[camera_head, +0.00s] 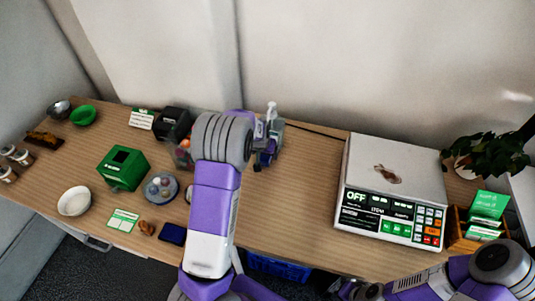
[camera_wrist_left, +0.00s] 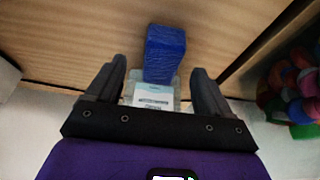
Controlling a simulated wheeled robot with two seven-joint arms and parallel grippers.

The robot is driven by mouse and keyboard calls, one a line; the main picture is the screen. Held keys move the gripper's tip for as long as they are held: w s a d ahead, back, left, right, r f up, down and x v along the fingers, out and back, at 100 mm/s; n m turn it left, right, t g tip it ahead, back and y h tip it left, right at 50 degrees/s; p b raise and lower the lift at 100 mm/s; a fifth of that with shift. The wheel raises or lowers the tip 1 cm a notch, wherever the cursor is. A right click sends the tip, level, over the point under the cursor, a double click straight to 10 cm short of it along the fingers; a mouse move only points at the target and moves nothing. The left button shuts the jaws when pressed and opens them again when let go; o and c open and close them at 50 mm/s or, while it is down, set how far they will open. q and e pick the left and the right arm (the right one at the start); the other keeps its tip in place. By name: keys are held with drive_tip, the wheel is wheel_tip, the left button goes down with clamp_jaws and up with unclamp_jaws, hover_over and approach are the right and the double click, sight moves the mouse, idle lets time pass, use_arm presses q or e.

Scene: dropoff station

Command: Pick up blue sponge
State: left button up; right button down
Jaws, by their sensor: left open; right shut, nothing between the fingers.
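A blue sponge (camera_wrist_left: 165,52) stands out in the left wrist view as a block, just beyond and between the fingertips of my left gripper (camera_wrist_left: 159,72). The left gripper is open, with one finger on each side and gaps to the sponge. A clear item with a white label (camera_wrist_left: 153,97) shows between the fingers, nearer the palm. In the head view my left arm reaches to the back of the table and I cannot make out the sponge there for certain. My right gripper (camera_head: 345,289) is shut and empty at the lower edge, in front of the table.
A white scale (camera_head: 390,168) stands at right on the wooden table (camera_head: 300,210). A white pump bottle (camera_head: 272,112) is behind my left wrist. A green box (camera_head: 123,168), a white bowl (camera_head: 74,201) and a dark blue flat item (camera_head: 173,234) lie left. Bare table lies between arm and scale.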

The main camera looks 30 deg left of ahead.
use_arm(q)
drive_tip(key=b+x, duration=0.1)
drive_tip(key=x, duration=0.3)
drive_tip(key=shift+a+f, duration=0.1)
drive_tip(key=shift+a, duration=0.1)
drive_tip(key=shift+w+f, duration=0.25)
drive_tip(key=shift+f, duration=0.05)
drive_tip(key=c, duration=1)
drive_tip(key=shift+c, duration=0.2)
drive_tip(key=shift+r, duration=0.15)
